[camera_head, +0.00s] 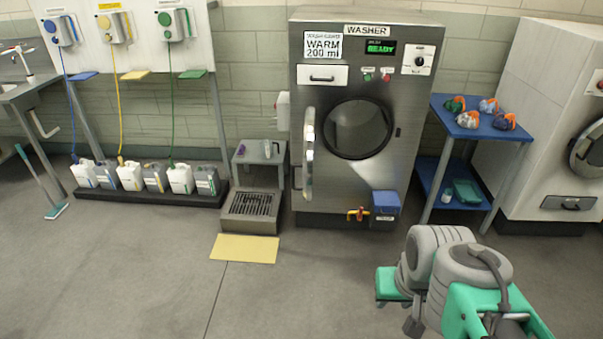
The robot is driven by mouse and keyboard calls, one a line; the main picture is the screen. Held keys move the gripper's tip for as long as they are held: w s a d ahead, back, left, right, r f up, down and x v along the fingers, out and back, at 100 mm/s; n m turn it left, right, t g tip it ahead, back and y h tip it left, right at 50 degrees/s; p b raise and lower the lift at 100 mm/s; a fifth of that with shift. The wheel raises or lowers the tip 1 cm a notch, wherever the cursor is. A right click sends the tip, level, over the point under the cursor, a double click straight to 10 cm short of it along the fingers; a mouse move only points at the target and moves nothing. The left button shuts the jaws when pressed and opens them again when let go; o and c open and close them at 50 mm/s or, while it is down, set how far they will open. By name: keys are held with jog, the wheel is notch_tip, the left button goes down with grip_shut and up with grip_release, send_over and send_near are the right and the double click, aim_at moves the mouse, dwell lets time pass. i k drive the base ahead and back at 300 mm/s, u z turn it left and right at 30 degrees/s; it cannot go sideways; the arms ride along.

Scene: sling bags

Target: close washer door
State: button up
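The washer (430,120) is a steel cabinet at the back, right of centre, with a sign, a green READY display and a dark round opening (358,130) in its front. Its door (308,155) stands wide open. It is swung out at the left of the opening, and I see it almost edge-on as a narrow shiny strip. My arm (436,262), grey and green, is at the lower right, in front of the washer and apart from the door. I cannot make out the gripper's fingertips or whether they hold anything.
A grated floor drain box (250,204), a small grey table (258,152) and a yellow mat (245,249) lie left of the door. A blue box (385,203) sits low on the washer's front. A blue shelf table (475,120) stands to the right. The floor ahead is clear.

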aim_at(307, 165)
jog(key=z, duration=1.05)
jog(key=k, duration=0.1)
jog(key=u, duration=2.2)
jog(key=i, duration=0.75)
jog(key=z, duration=0.2)
jog(key=i, duration=1.05)
jog(key=u, duration=1.15)
